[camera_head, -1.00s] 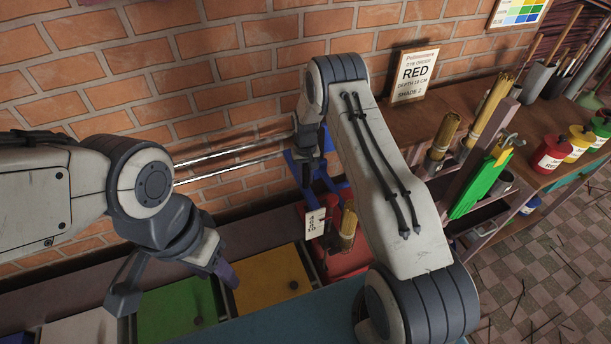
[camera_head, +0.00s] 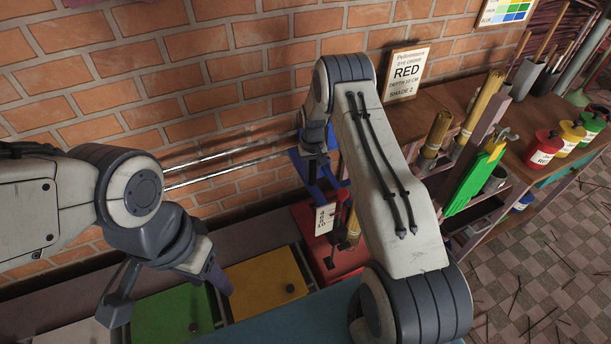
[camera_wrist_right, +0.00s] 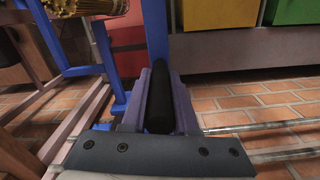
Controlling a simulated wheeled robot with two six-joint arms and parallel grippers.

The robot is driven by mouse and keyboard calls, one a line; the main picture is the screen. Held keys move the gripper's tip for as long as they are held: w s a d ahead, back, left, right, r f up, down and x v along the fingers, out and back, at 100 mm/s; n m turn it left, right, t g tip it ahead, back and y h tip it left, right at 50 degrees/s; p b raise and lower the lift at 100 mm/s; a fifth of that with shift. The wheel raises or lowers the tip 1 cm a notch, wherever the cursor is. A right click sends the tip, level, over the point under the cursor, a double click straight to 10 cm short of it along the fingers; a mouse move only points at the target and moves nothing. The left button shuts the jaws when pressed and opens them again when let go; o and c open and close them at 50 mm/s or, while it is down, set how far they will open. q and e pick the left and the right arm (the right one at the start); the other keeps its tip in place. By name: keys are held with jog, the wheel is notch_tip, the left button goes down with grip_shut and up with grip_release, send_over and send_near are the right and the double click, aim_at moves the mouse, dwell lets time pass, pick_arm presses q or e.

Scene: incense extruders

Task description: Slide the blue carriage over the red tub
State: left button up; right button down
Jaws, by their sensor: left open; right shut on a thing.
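The blue carriage (camera_head: 326,172) sits on two metal rails along the brick wall, partly hidden behind my right arm. The red tub (camera_head: 345,262) is below it in the picture, and a bundle of incense sticks (camera_head: 353,230) shows in front of the tub. A card (camera_head: 325,217) stands beside the bundle. My right gripper (camera_head: 313,150) is at the carriage. In the right wrist view its purple jaws (camera_wrist_right: 160,105) are shut on a black grip of the carriage. My left gripper (camera_head: 216,278) is open and empty over the green and yellow tubs, away from the carriage.
The yellow tub (camera_head: 266,287) and green tub (camera_head: 170,318) are left of the red one. The rails (camera_head: 230,155) are clear left of the carriage. A rack with sticks and a green piece (camera_head: 474,180) stands right of my right arm.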

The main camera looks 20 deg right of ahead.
jog(key=shift+d, duration=0.3)
jog(key=c, duration=0.7)
grip_release()
jog(key=shift+d, duration=0.15)
jog(key=shift+a, duration=0.2)
jog(key=shift+r, duration=0.2)
notch_tip(320, 180, up, 10)
jog(key=shift+r+b, duration=0.1)
jog(key=shift+b, duration=0.5)
